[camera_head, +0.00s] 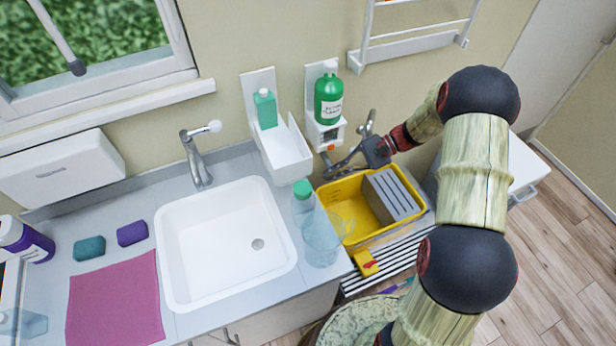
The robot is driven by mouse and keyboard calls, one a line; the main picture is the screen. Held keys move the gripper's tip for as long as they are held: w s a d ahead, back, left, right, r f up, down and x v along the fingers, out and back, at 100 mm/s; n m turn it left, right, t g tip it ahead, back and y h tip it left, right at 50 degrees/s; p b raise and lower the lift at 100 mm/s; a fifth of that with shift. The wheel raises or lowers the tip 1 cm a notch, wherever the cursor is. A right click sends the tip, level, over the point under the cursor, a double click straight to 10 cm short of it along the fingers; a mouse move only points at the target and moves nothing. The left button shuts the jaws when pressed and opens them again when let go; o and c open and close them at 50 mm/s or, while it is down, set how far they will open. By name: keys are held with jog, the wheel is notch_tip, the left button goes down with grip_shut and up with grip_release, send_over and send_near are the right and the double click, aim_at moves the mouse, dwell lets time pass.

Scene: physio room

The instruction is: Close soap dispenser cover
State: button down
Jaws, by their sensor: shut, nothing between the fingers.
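A white wall soap dispenser (259,86) holds a teal bottle (265,108). Its white box-like cover (285,150) is swung down and open, sticking out over the counter right of the sink. My gripper (332,170) is shut and empty. It is right of the cover and apart from it, below a second dispenser (314,75) that holds a green bottle (328,100). My arm comes in from the right.
A yellow crate (352,243) with a grey slatted block (390,194) lies under my gripper. A green-capped clear bottle (303,203) and a clear container (321,240) stand between the crate and the sink (225,240). A towel rack (405,44) hangs above.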

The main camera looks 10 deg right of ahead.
jog(key=shift+m+t+y, duration=0.4)
jog(key=shift+t+y, duration=0.2)
jog(key=shift+y, duration=0.3)
jog(key=w+a+f, duration=0.1)
jog(key=a, duration=0.2)
jog(key=a+f+b, duration=0.1)
jog(key=a, duration=0.2)
jog(key=w+a+f+b, duration=0.1)
jog(key=a+f, duration=0.1)
jog(key=a, duration=0.1)
jog(key=shift+w, duration=0.35)
jog(key=s+r, duration=0.2)
jog(key=shift+d+r, duration=0.35)
jog(key=shift+d, duration=0.05)
jog(key=shift+s+r, duration=0.2)
jog(key=shift+r, duration=0.15)
jog(key=shift+r, duration=0.1)
